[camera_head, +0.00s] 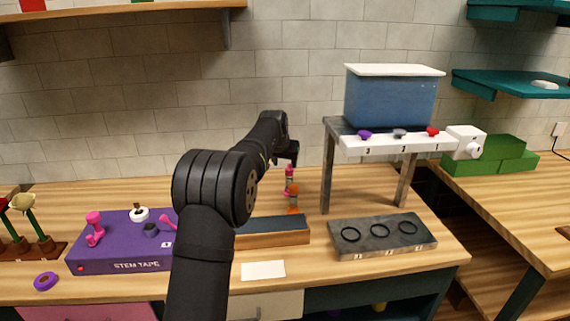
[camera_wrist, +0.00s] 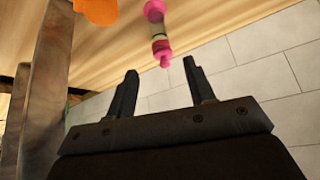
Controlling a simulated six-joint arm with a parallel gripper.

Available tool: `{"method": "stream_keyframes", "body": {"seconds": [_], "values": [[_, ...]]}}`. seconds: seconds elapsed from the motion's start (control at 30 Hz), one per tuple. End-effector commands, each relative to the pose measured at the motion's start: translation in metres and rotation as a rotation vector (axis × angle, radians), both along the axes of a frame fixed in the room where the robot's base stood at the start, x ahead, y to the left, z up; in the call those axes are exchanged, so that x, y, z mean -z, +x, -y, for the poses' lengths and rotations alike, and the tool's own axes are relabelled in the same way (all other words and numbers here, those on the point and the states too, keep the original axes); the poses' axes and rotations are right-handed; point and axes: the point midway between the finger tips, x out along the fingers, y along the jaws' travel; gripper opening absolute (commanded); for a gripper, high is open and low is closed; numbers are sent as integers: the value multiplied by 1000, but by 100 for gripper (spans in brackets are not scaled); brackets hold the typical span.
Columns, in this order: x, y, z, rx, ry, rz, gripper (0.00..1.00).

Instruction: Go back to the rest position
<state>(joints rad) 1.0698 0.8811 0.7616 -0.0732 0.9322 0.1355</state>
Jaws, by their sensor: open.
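My gripper (camera_wrist: 160,85) is open and empty in the wrist view, its two dark fingers apart. A pink-capped bottle-like item (camera_wrist: 158,38) with a clear middle stands just beyond the fingertips and is not between them. An orange item (camera_wrist: 98,10) shows at the top left of that view. In the head view my arm reaches over the wooden table toward the back, and the gripper end (camera_head: 292,155) is near the pink item (camera_head: 289,178) and the orange item (camera_head: 293,200). The fingers are small and partly hidden there.
A grey stand (camera_head: 327,175) carries a blue tank (camera_head: 390,100) at right of the arm. A grey tray with black rings (camera_head: 385,250) lies in front of it. A purple stem tape box (camera_head: 120,250) is at left. A wooden box (camera_head: 270,240) lies beside my arm.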

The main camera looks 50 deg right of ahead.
Motion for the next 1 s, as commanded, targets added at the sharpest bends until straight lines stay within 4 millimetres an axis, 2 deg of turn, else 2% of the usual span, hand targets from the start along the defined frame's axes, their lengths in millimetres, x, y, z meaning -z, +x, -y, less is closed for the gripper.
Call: {"method": "stream_keyframes", "body": {"seconds": [0.23,0.37,1.0], "values": [[1,0,1,0,0,0,49],[9,2,5,0,1,0,49],[88,22,52,0,0,0,49]]}}
